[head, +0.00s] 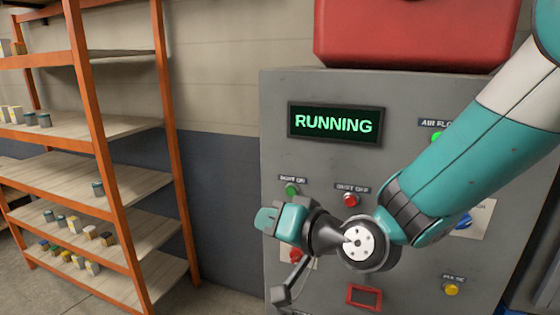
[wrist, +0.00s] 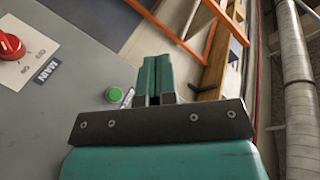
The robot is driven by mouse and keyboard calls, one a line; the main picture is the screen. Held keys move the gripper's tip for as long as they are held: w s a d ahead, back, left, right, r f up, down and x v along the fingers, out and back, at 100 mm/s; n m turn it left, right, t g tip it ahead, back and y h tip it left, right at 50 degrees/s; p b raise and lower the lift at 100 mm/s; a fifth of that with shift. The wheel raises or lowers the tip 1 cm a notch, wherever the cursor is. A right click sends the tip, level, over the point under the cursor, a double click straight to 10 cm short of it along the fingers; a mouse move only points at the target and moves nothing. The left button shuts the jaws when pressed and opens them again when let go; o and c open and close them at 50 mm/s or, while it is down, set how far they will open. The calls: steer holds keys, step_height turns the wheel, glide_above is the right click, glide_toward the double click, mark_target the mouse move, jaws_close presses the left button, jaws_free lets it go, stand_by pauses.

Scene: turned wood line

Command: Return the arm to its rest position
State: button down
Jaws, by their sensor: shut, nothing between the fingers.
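My arm reaches in from the upper right in the head view, in front of a grey control cabinet (head: 400,88). My gripper (head: 264,220) points left, near the cabinet's left edge, below the green button (head: 291,190). In the wrist view my gripper (wrist: 156,78) shows two teal fingers close together, shut and empty. The cabinet's display (head: 335,123) reads RUNNING in green. A red button (head: 350,200) sits right of the green one. My wrist partly hides a red control (head: 295,256) low on the panel.
An orange shelf rack (head: 88,130) with several small containers stands at left. A red box (head: 415,35) tops the cabinet. A blue knob (head: 463,221) and yellow button (head: 452,289) are at right. A grey pipe (wrist: 297,110) shows in the wrist view.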

steer(key=s+d+f+n+g+h+b, duration=0.2)
steer(key=s+d+g, duration=0.3)
steer(key=s+d, duration=0.3)
steer(key=s+d+f+n+g+h+b, duration=0.2)
steer(key=s+d, duration=0.6)
steer(key=s, duration=0.5)
steer(key=n+g+h, duration=0.1)
steer(key=g+h, duration=0.1)
steer(key=h, duration=0.1)
steer(key=shift+s+d+n+g+h, duration=0.25)
steer(key=shift+d+n+g+h, duration=0.05)
steer(key=shift+d+n+g, duration=0.1)
